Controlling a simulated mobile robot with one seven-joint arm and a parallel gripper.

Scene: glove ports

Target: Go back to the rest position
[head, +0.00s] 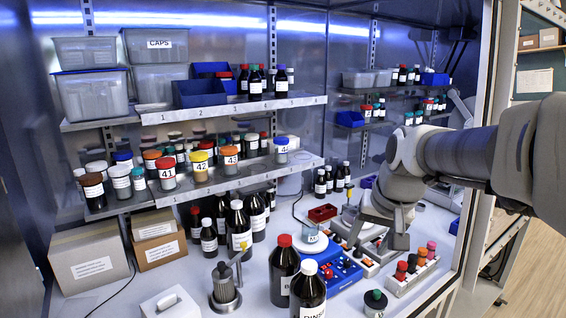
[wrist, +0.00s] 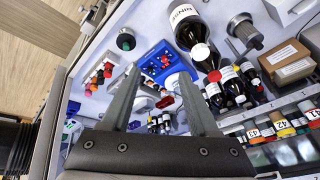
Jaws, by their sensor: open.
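My gripper (head: 374,243) is inside the cabinet at the right, reaching down over the work surface from my arm at the right edge. In the wrist view my gripper (wrist: 159,74) has its two grey fingers well apart, with nothing held between them. A blue block with red parts (head: 338,268) lies close by the gripper; in the wrist view the blue block (wrist: 160,58) shows beyond the fingertips. Whether the fingers touch anything below is unclear.
A rack of coloured-cap vials (head: 412,272) stands right of the gripper. Dark bottles (head: 283,272) stand left of it, with a metal canister (head: 224,288). Loaded shelves (head: 230,172) line the back. The cabinet's front frame post (head: 478,150) stands close to my arm.

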